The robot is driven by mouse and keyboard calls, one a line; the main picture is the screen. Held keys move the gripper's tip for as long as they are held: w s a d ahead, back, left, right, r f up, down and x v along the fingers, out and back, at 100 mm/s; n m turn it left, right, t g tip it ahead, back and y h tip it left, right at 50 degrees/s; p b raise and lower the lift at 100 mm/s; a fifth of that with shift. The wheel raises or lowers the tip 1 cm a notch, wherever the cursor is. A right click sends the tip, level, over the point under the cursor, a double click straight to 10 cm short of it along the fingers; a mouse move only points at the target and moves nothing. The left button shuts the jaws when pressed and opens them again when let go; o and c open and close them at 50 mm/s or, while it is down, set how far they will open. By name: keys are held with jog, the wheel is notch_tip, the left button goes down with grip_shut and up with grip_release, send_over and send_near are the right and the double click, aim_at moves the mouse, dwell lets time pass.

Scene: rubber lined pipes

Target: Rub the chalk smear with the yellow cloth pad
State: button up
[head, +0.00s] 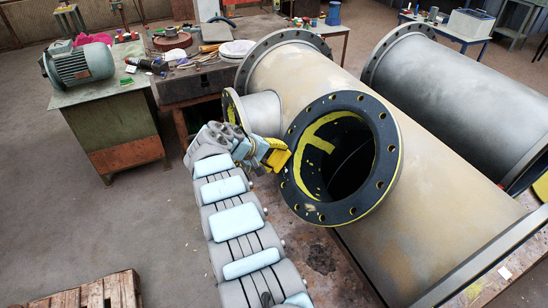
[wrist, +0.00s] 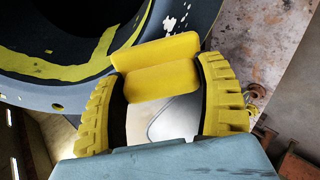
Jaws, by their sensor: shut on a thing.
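My gripper (head: 262,150) is beside the near left edge of the open dark pipe flange (head: 295,190). In the wrist view its two ribbed yellow fingers (wrist: 165,92) are closed on the yellow cloth pad (wrist: 152,68), a folded-looking block between the tips. The pad also shows in the head view (head: 278,157), close to the flange rim; I cannot tell whether it touches. White patchy marks (wrist: 172,20) lie on the dark flange just beyond the pad in the wrist view; they may be the chalk smear.
The large beige pipe (head: 310,75) carries the flanged opening, with yellow bands inside. A smaller flanged stub (head: 262,110) stands close behind my gripper. A grey pipe (head: 450,90) lies to the right. A workbench with a motor (head: 78,65) stands back left. A wooden pallet (head: 95,293) lies front left.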

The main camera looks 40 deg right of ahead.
aim_at(279, 168)
jog(key=shift+b+x, duration=1.05)
jog(key=shift+b, duration=0.2)
dwell(0.6)
jog(key=p, duration=0.4)
jog(key=shift+s+a, duration=0.2)
jog(key=shift+s, duration=0.15)
jog(key=s+p, duration=0.1)
jog(key=p, duration=0.3)
jog(key=shift+a+f+p, duration=0.15)
jog(key=shift+a+p, duration=0.2)
jog(key=shift+a, duration=0.05)
jog(key=p, duration=0.1)
jog(key=s+p, duration=0.1)
jog(key=p, duration=0.1)
jog(key=shift+a+f, duration=0.25)
jog(key=shift+a, duration=0.05)
jog(key=shift+a+f, duration=0.1)
jog(key=p, duration=0.1)
jog(key=s+p, duration=0.1)
jog(key=p, duration=0.1)
jog(key=shift+a+f, duration=0.25)
jog(key=shift+a, duration=0.1)
jog(key=shift+s+a+f+p, duration=0.5)
jog(key=shift+s+p, duration=0.2)
jog(key=shift+p, duration=0.25)
jog(key=shift+d, duration=0.1)
